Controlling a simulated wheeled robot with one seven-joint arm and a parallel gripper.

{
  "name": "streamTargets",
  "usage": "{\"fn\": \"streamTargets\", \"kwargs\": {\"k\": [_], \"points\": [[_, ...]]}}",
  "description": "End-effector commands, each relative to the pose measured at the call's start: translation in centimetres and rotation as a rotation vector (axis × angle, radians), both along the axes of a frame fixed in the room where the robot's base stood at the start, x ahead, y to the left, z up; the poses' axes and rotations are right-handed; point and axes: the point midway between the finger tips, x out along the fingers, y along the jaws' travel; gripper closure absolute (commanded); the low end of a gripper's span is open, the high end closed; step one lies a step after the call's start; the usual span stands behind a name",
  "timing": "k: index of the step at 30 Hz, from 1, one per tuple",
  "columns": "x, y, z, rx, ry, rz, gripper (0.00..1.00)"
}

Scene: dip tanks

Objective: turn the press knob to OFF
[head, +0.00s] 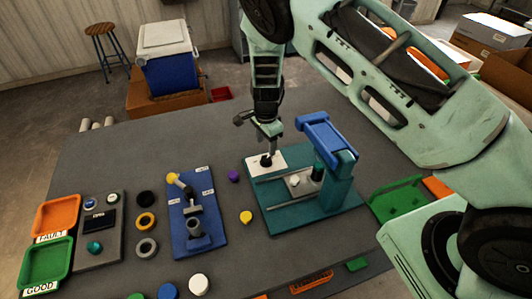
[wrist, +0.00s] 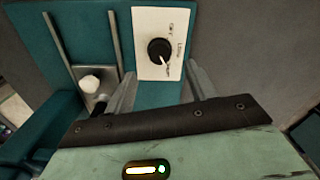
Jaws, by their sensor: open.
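The press knob is a round black knob (wrist: 160,50) on a white plate (wrist: 147,18) in the wrist view. Its pale pointer mark aims down and to the right in that view. Small labels stand beside the knob, too small to read surely. In the head view the white plate (head: 255,161) lies at the left rear corner of the teal press (head: 290,218); the knob (head: 266,160) is partly hidden by my gripper. My gripper (head: 268,148) is open and points down above the knob. In the wrist view its two fingers are apart, with the knob beyond and between their tips.
The press's blue head (head: 327,135) rises close to the right of my gripper. A blue fixture (head: 198,235) with a yellow-tipped lever stands to the left. A purple knob-like piece (head: 234,174) and a yellow one (head: 246,216) lie between. The table behind the press is clear.

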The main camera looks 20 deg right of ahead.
Motion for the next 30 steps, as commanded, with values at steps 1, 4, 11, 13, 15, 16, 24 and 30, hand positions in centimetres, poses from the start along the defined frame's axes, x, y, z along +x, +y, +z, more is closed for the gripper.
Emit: {"fn": "streamTargets", "kwargs": {"k": [1,4,11,13,15,16,24,30], "points": [[-0.1,-0.1,-0.8,-0.002,0.005,-0.002,0.44],[-0.1,-0.1,-2.7,-0.002,0.004,-0.001,0.44],[0.0,0.0,-5.8,-0.001,0.002,0.0,0.44],[-0.1,0.0,-6.4,-0.001,0.002,-0.001,0.44],[0.0,0.0,-6.7,0.001,0.0,-0.001,0.44],[0.0,0.0,-6.8,0.001,0.0,-0.001,0.44],[0.0,0.0,-7.1,0.0,0.0,-0.001,0.44],[0.0,0.0,-7.0,0.0,0.0,0.0,0.89]]}}
